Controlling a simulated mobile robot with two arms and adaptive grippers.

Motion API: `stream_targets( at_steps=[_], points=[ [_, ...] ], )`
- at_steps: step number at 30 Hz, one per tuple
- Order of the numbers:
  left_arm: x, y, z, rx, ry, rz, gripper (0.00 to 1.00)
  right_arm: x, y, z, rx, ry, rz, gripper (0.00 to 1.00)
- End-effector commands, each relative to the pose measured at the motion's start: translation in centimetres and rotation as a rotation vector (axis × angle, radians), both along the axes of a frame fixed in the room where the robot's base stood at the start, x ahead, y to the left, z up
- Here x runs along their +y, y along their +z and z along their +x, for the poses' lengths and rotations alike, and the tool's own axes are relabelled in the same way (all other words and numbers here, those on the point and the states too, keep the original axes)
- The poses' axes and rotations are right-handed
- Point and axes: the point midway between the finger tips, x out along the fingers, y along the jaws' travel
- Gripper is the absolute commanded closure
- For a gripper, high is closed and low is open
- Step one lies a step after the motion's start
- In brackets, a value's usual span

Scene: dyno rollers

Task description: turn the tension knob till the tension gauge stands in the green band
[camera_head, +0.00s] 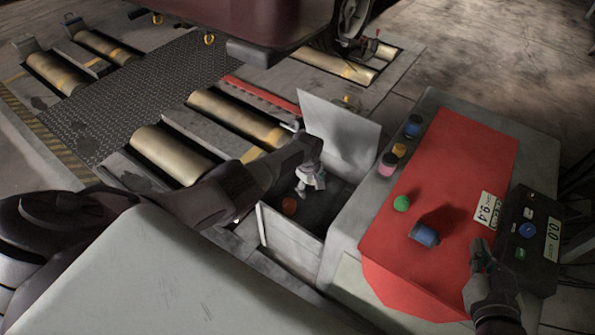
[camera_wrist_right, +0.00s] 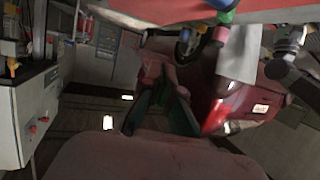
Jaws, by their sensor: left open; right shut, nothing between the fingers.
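My left gripper (camera_head: 311,181) is open and hangs over an open grey compartment (camera_head: 278,228) beside the bench. A small round orange-red thing (camera_head: 289,205) shows in the compartment, just left of and below the fingers; I cannot tell whether it is the tension knob. No tension gauge with a green band can be made out. My right gripper (camera_head: 482,255) is shut and empty, beside the black control box (camera_head: 530,235) at the right. In the right wrist view its dark fingers (camera_wrist_right: 165,85) are together, with nothing between them.
A raised grey panel (camera_head: 340,135) stands behind the compartment. Gold rollers (camera_head: 170,155) lie beyond, under a dark red car (camera_head: 240,20).

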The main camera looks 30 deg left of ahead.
Motion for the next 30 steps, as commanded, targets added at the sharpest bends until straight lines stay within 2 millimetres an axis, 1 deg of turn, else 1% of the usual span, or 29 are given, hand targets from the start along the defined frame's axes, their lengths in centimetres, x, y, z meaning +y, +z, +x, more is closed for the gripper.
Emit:
stream_targets(
  at_steps=[12,30],
  points=[
    [-0.1,0.8,0.1,-0.003,-0.001,-0.001,0.27,-0.8,-2.4,-1.5,0.157,-0.011,-0.037,1.0],
    [-0.1,1.8,0.2,-0.006,-0.001,-0.001,0.27,-1.9,-5.3,-4.2,0.368,-0.025,-0.085,1.0]
  ],
)
